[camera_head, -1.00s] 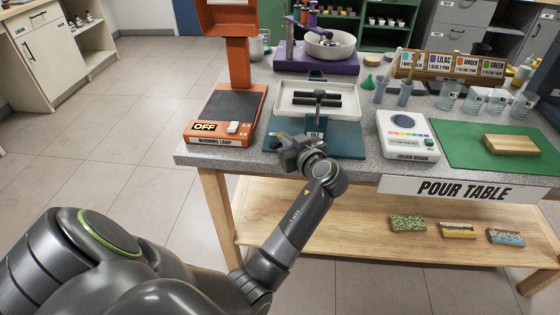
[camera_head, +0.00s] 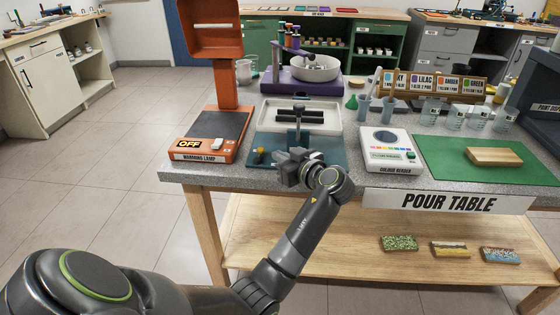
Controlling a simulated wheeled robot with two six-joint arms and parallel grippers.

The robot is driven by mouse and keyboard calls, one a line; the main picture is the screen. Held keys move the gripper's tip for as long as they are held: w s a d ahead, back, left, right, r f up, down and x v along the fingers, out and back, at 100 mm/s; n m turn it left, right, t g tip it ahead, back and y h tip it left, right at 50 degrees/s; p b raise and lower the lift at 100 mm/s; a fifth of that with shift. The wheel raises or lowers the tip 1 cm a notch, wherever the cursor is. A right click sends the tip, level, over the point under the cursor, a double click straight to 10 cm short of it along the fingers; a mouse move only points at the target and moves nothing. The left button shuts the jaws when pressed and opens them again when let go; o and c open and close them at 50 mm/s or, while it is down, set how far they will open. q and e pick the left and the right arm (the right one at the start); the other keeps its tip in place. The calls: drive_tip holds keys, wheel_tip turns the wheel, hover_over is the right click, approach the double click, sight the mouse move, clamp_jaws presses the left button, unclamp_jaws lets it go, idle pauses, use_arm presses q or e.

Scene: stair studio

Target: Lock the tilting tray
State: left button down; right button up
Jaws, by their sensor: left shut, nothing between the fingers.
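The tilting tray (camera_head: 268,113) is a pale shallow tray with dark bars, on a teal base (camera_head: 328,150) on the pour table. It looks about level. A dark upright lever (camera_head: 298,126) stands at its front. A small yellow knob (camera_head: 259,153) shows at the base's front left. My left gripper (camera_head: 290,165) is shut and empty at the base's front edge, just below the lever, and hides part of the base. I cannot tell whether it touches the lever. My right gripper is not in view.
The orange warming lamp (camera_head: 205,150), marked OFF, stands to the left. The colour reader (camera_head: 390,155) stands close on the right, beside a green mat (camera_head: 440,165) with a wooden block (camera_head: 494,156). A purple mixer base (camera_head: 275,82) is behind. The floor at left is clear.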

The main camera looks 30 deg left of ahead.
use_arm(q)
drive_tip(key=v, duration=0.3)
drive_tip(key=shift+w+d, duration=0.15)
drive_tip(key=shift+d, duration=0.15)
drive_tip(key=shift+d+b, duration=0.3)
drive_tip(key=shift+b, duration=0.05)
drive_tip(key=v, duration=0.5)
drive_tip(key=shift+w+d+r+b, duration=0.15)
drive_tip(key=shift+d+b, duration=0.2)
drive_tip(key=shift+d, duration=0.1)
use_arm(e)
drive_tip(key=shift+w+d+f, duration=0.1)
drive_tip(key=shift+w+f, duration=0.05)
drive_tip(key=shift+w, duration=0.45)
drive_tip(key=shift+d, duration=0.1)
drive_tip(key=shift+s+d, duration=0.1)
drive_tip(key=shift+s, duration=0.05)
